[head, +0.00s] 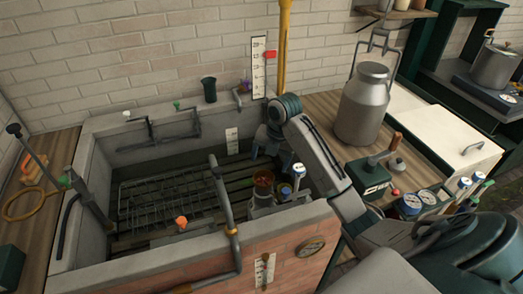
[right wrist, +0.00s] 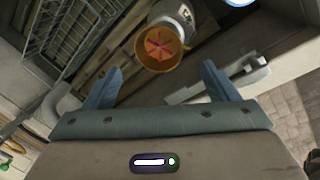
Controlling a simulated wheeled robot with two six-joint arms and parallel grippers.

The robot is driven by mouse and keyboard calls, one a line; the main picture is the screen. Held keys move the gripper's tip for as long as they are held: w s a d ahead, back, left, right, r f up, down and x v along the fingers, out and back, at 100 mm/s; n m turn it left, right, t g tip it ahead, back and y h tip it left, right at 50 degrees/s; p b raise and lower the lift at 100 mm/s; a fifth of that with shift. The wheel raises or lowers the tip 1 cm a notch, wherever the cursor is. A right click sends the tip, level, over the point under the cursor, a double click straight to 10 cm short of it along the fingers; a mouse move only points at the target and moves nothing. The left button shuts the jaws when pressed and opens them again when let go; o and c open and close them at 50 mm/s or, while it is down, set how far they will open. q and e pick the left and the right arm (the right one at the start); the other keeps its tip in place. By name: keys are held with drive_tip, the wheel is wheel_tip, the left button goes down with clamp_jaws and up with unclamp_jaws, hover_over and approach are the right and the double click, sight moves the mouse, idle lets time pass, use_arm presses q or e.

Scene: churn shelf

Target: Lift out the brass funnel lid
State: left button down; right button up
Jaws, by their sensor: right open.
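The brass funnel lid (head: 263,181) is an orange-brown cup with red spokes inside. It sits on a small grey metal body on the floor of the sunken basin. It also shows in the right wrist view (right wrist: 154,57), top centre, ahead of the gap between my fingers. My right gripper (head: 271,160) is open and empty, reaching down into the basin just behind and above the lid, apart from it. Its two blue fingers (right wrist: 162,78) are spread wide in the right wrist view. My left gripper is not in view.
The concrete basin (head: 98,185) has a brick front and a wire rack (head: 165,195) inside. A grey pipe (head: 225,195) rises left of the lid, and a blue-capped fitting (head: 299,171) stands close on its right. A metal milk can (head: 362,108) stands on the counter at right.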

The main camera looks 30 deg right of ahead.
sight(264, 184)
drive_tip(key=f+b, duration=0.2)
drive_tip(key=shift+s+a+f+b, duration=0.2)
drive_tip(key=shift+s+f+b, duration=0.15)
drive_tip(key=shift+s, duration=0.05)
drive_tip(key=f, duration=0.1)
drive_tip(key=w+f+p, duration=0.1)
drive_tip(key=f, duration=0.1)
drive_tip(key=shift+a, duration=0.2)
drive_tip(key=f, duration=0.1)
drive_tip(key=f+p, duration=0.1)
drive_tip(key=f, duration=0.2)
drive_tip(key=shift+w+a, duration=0.2)
drive_tip(key=shift+w, duration=0.05)
drive_tip(key=shift+f, duration=0.15)
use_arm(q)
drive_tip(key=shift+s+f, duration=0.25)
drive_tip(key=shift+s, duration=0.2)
use_arm(e)
drive_tip(key=shift+f, duration=0.1)
